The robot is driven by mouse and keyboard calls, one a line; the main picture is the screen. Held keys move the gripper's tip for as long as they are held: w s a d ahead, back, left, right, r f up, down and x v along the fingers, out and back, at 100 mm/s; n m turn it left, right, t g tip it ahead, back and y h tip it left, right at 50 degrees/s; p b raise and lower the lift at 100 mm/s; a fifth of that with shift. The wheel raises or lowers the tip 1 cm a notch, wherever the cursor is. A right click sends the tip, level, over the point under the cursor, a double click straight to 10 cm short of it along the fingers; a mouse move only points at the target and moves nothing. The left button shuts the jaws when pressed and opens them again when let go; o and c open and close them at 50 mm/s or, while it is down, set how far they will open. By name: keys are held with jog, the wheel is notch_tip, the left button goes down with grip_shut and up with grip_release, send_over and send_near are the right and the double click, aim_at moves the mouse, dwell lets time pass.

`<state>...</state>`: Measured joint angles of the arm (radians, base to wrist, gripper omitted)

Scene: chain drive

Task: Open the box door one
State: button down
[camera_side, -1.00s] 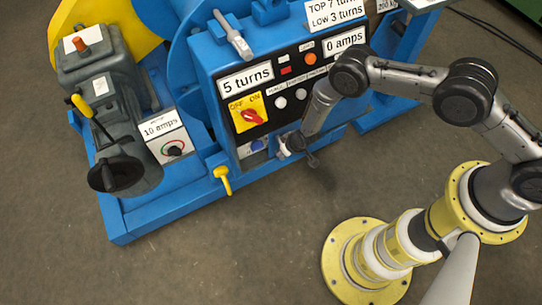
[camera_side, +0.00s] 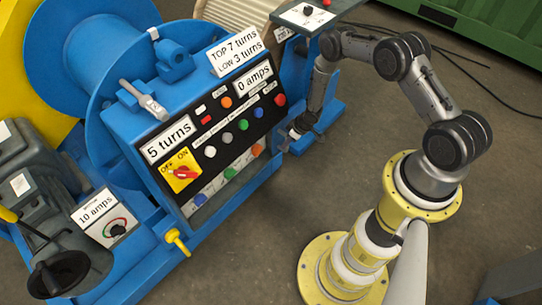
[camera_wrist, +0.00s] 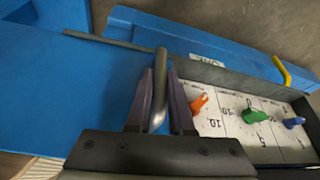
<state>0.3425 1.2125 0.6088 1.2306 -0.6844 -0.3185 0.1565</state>
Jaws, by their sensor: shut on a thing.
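My gripper (camera_wrist: 160,95) is shut on a bent grey metal handle (camera_wrist: 159,62), which stands between the two fingers in the wrist view. In the side view my gripper (camera_side: 296,132) is low, just right of the control panel (camera_side: 215,130). The handle and the box door are too small or hidden there to make out.
An open recess with a white numbered panel (camera_wrist: 232,120) holds orange, green and blue knobs right of my fingers. A yellow handle (camera_wrist: 282,70) lies beyond it. In the side view, a blue frame and a small dark control plate (camera_side: 308,14) stand close to my arm.

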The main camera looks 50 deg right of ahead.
jog(key=d, duration=0.6)
jog(key=shift+d, duration=0.15)
jog(key=c, duration=0.8)
grip_release()
jog(key=v, duration=1.3)
jog(key=shift+r, duration=0.4)
jog(key=shift+s, duration=0.1)
